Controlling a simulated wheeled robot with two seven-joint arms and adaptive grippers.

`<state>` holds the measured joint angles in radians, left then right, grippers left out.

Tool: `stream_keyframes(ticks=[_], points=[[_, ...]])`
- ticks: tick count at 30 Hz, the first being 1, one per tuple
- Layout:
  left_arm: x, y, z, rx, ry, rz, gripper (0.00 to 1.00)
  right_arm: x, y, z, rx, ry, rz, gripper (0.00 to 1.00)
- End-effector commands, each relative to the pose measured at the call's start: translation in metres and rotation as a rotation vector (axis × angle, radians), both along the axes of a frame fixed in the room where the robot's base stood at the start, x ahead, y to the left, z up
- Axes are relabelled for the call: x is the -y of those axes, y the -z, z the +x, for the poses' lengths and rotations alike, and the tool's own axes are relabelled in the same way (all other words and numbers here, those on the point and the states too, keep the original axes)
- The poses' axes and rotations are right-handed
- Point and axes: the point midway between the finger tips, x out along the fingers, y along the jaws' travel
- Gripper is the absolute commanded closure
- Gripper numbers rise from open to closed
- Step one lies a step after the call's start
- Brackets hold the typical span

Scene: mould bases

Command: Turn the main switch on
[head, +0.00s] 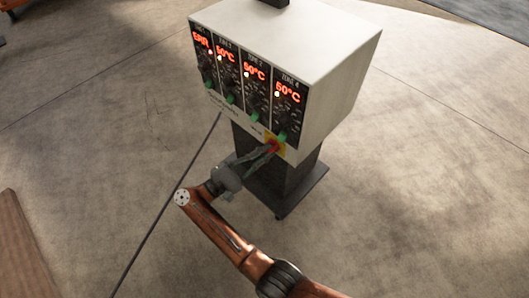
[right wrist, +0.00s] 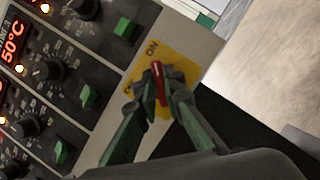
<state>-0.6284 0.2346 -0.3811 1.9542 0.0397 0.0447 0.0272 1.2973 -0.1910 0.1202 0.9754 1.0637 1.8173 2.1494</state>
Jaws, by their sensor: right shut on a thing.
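The main switch is a red handle on a yellow plate at the lower right of the control box's front. In the head view the red handle (head: 273,146) shows at the tips of my right gripper (head: 269,151). In the right wrist view the red handle (right wrist: 157,70) stands between the two fingers of my right gripper (right wrist: 161,88), which is shut on it. The yellow plate (right wrist: 182,66) carries the word ON at its upper part; another label at its left is partly hidden by a finger. My left gripper is in no view.
The white control box (head: 325,65) stands on a dark pedestal (head: 303,178). Its front has several zone panels with lit red displays, black knobs and green switches (right wrist: 125,28) close to my right gripper. A dark cable lies on the floor. The floor around is mostly clear.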

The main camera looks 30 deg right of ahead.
Motion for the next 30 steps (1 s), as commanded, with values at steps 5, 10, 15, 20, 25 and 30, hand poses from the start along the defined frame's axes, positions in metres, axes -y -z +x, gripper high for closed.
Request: stream_keyframes(ticks=[5,10,15,20,25,30], points=[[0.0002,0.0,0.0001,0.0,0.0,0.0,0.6,-0.0025,0.001,-0.0011,0.015,0.0,0.008,1.0],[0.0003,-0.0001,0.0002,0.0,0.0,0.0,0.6,-0.0023,0.0011,-0.0012,0.016,0.0,0.009,1.0],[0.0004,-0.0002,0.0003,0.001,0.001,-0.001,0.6,-0.0023,0.0013,-0.0013,0.015,0.0,0.009,1.0],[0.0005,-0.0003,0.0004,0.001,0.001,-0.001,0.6,-0.001,0.0011,-0.0012,0.014,0.001,0.008,0.8],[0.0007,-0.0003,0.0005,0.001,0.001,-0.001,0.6,0.0005,0.0008,-0.0009,0.015,0.002,0.008,0.74],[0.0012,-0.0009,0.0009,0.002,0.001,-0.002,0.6,0.0002,0.0005,-0.0006,0.015,0.001,0.007,0.74]])
